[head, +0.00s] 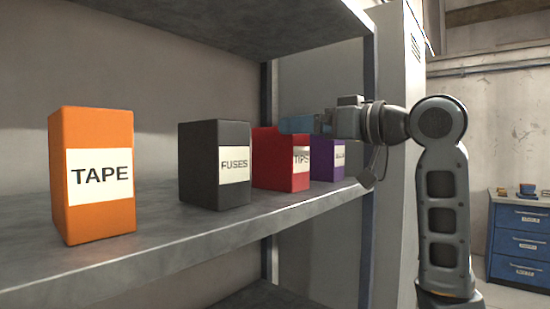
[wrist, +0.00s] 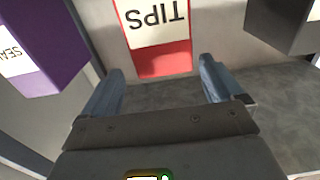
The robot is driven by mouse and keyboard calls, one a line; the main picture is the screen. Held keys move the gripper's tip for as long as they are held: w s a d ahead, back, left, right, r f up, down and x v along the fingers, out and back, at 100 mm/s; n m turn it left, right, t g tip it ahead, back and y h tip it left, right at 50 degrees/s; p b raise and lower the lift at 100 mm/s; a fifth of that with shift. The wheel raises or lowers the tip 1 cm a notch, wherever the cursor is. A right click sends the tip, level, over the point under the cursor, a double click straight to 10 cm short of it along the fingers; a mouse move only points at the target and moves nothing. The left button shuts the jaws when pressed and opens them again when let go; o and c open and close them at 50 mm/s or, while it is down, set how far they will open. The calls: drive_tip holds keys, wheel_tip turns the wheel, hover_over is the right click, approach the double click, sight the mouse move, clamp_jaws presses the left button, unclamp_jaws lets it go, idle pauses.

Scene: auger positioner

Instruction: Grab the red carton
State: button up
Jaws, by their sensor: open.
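The red carton labelled TIPS (head: 272,165) stands upright on the grey shelf, between the black FUSES carton and a purple carton. In the wrist view the red carton (wrist: 162,64) shows upside down at top centre, with its white label facing me. My gripper (head: 297,124) is at the upper right of the red carton in the head view, its bluish fingers partly hidden. In the wrist view my gripper (wrist: 160,68) is open, with one finger to each side of the red carton's lower part. I see no contact, and cannot tell how far the fingers reach along it.
The black FUSES carton (head: 214,164) and the purple carton (head: 327,161) stand close on either side. An orange TAPE carton (head: 92,215) stands at the left. Another shelf board (head: 200,20) is overhead.

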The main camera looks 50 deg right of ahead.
drive_tip(key=w, duration=0.2)
drive_tip(key=w+p, duration=0.1)
drive_tip(key=w, duration=0.3)
drive_tip(key=shift+w+a+f+p, duration=0.2)
drive_tip(key=shift+a+f+p, duration=0.1)
drive_tip(key=shift+a+f, duration=0.1)
drive_tip(key=shift+c, duration=0.3)
drive_tip(key=c, duration=1.5)
drive_tip(key=shift+r, duration=0.1)
drive_tip(key=shift+c, duration=0.2)
drive_tip(key=shift+r, duration=0.1)
